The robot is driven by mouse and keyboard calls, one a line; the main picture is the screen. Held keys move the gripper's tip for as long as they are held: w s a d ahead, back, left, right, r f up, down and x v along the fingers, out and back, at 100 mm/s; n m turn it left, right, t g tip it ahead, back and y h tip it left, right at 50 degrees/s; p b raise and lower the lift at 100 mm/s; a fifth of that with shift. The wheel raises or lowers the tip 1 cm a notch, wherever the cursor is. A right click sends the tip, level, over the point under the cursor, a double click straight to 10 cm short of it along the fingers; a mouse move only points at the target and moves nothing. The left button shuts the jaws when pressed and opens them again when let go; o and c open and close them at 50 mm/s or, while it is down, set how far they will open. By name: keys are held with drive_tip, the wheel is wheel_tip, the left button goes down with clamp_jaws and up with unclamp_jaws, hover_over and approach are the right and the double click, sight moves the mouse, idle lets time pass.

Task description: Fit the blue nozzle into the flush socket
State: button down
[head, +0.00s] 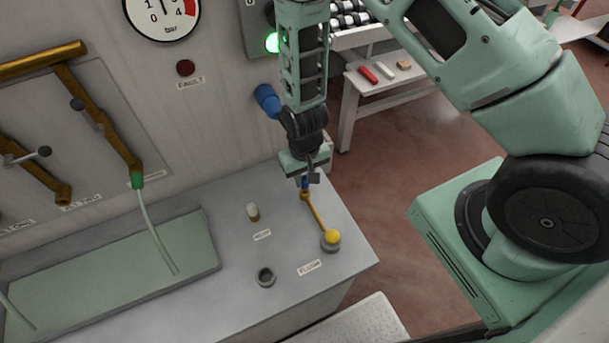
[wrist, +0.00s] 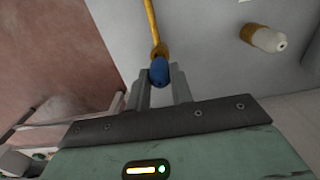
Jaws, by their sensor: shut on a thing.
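My gripper (head: 307,179) is shut on the blue nozzle (head: 304,183), above the right part of the grey bench top. In the wrist view the blue nozzle (wrist: 159,72) shows between the fingertips (wrist: 163,75), with a brass collar at its far end. A thin yellow rod (head: 318,214) runs from near the collar to a yellow ball on a grey round base; I cannot tell whether rod and nozzle are joined. A round dark-mouthed socket (head: 265,276) stands open and empty nearer the front. A label that seems to read FLUSH (head: 309,267) lies between socket and ball.
A white-tipped nozzle with a brass collar (head: 252,212) stands upright on the bench, left of my gripper. The yellow ball (head: 332,237) is near the bench's right edge. A green-ended hose (head: 155,235) hangs at left. A blue wall fitting (head: 267,100) is close to my arm.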

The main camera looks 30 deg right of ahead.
drive_tip(key=shift+f+b, duration=1.3)
drive_tip(key=shift+f, duration=0.3)
drive_tip(key=c, duration=1.1)
unclamp_jaws()
drive_tip(key=shift+c, duration=0.2)
drive_tip(key=shift+r, duration=0.15)
wheel_tip(320, 180, up, 17)
drive_tip(key=b, duration=0.3)
drive_tip(key=shift+r, duration=0.15)
drive_tip(key=s+a+r+n+b, duration=0.1)
drive_tip(key=s+a+n+b, duration=0.2)
drive_tip(key=s, duration=0.6)
drive_tip(key=s+a+r+n+b, duration=0.2)
drive_tip(key=s+a+n+b, duration=0.1)
drive_tip(key=s, duration=0.6)
drive_tip(key=shift+a+r+n+y+b, duration=0.15)
drive_tip(key=shift+r+n+y+b, duration=0.15)
drive_tip(key=shift+n+b, duration=0.65)
